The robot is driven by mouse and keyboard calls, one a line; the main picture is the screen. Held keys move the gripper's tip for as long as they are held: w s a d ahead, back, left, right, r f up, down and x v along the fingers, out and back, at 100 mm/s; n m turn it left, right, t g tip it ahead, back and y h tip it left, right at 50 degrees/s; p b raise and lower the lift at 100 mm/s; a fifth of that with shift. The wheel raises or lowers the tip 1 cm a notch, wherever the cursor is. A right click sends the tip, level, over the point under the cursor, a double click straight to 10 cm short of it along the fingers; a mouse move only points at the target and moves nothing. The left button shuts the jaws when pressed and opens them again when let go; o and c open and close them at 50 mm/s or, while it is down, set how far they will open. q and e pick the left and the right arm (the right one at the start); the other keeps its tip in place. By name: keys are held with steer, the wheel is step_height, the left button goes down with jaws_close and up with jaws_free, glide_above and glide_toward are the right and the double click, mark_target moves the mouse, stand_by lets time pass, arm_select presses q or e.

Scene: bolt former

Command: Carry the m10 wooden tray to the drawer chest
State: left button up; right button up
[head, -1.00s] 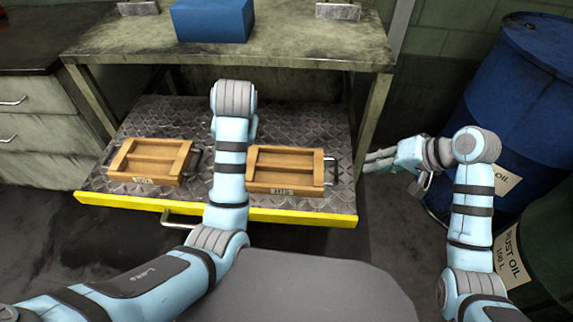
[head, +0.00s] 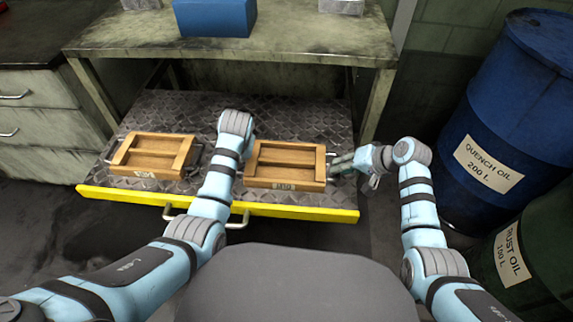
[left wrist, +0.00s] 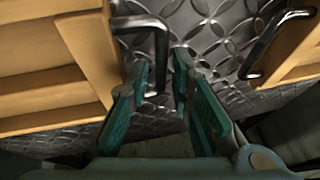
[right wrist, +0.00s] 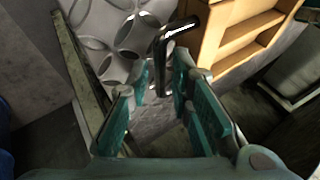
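The m10 wooden tray (head: 286,164), whose small front label seems to read M10, lies on the pulled-out metal-plate shelf (head: 230,196), right of my left arm. It has a metal handle at each end. My right gripper (head: 340,164) is open at its right handle (right wrist: 161,50), which shows between the fingers in the right wrist view. My left gripper (left wrist: 162,62) is open at its left handle (left wrist: 152,28); the bar shows between the fingers in the left wrist view. My left arm hides this gripper in the head view. The drawer chest (head: 38,135) stands at the far left.
A second wooden tray (head: 152,154) lies on the same shelf to the left. The bench top (head: 230,50) with a blue block (head: 214,17) overhangs the back. A blue barrel (head: 500,110) and a green barrel (head: 535,250) stand at the right.

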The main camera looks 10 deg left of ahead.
arm_select(q)
steer(key=shift+w+a+f, duration=0.15)
steer(key=shift+w+f, duration=0.1)
steer(key=shift+f, duration=0.35)
arm_select(e)
steer(key=shift+w+a+f, duration=0.2)
steer(key=shift+a+f, duration=0.15)
steer(key=shift+f, duration=0.1)
arm_select(q)
jaws_close()
arm_select(e)
jaws_close()
arm_select(q)
steer(key=shift+r, duration=0.1)
arm_select(e)
steer(key=shift+r, duration=0.1)
